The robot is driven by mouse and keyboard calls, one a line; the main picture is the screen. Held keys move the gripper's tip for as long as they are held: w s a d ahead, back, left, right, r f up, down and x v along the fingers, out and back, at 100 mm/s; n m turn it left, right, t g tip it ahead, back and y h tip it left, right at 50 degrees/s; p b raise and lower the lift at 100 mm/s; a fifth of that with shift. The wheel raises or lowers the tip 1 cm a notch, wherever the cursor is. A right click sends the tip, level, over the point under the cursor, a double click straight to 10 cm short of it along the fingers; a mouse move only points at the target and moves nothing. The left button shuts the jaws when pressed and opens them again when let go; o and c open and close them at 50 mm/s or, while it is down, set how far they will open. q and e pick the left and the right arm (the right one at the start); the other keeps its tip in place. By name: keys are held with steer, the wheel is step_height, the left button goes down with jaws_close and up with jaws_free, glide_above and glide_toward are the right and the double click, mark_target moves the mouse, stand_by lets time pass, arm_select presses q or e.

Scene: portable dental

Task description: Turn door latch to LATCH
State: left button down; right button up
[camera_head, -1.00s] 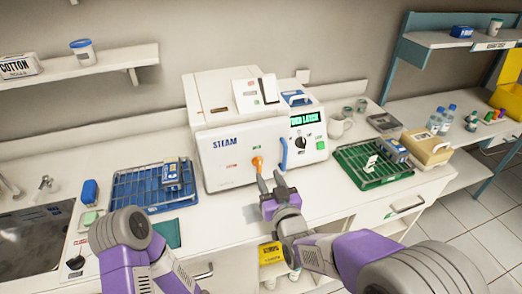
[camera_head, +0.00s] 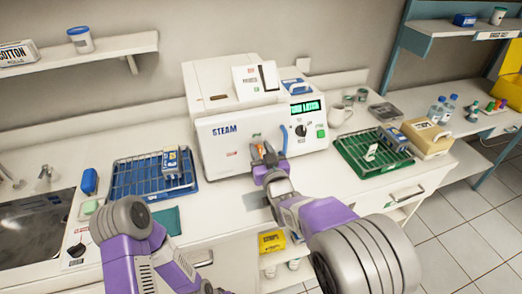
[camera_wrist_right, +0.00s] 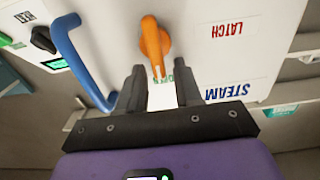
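The white STEAM machine (camera_head: 230,133) stands on the counter, with a lit green display whose text ends in LATCH. Its orange door latch (camera_wrist_right: 153,42) shows in the right wrist view, its narrow end pointing at a green label, partly hidden, that seems to read OPEN. The red LATCH label (camera_wrist_right: 227,30) is to one side. My right gripper (camera_head: 264,150) is at the machine's front and mostly covers the latch there. In the wrist view its two fingers (camera_wrist_right: 161,82) are apart, with the latch's narrow end at the gap between their tips.
A blue door handle (camera_wrist_right: 82,62) is close beside one finger. A blue rack (camera_head: 125,181) stands left of the machine and a green rack (camera_head: 350,150) right of it. A sink (camera_head: 35,228) is at far left. The counter's front edge lies below the machine.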

jaws_close()
steer(key=shift+a+f+n, duration=0.1)
steer(key=shift+n, duration=0.2)
steer(key=shift+s+a+f+n+b, duration=0.15)
steer(key=shift+a+f+n, duration=0.25)
steer(key=shift+n, duration=2.45)
steer(key=shift+s+a+f+n+b, duration=0.2)
steer(key=shift+a+f+n, duration=0.25)
steer(key=shift+n, duration=2.45)
steer(key=shift+s+a+f+n+b, duration=0.2)
steer(key=shift+f+n, duration=0.3)
steer(key=shift+n, duration=2.35)
steer(key=shift+w, duration=0.15)
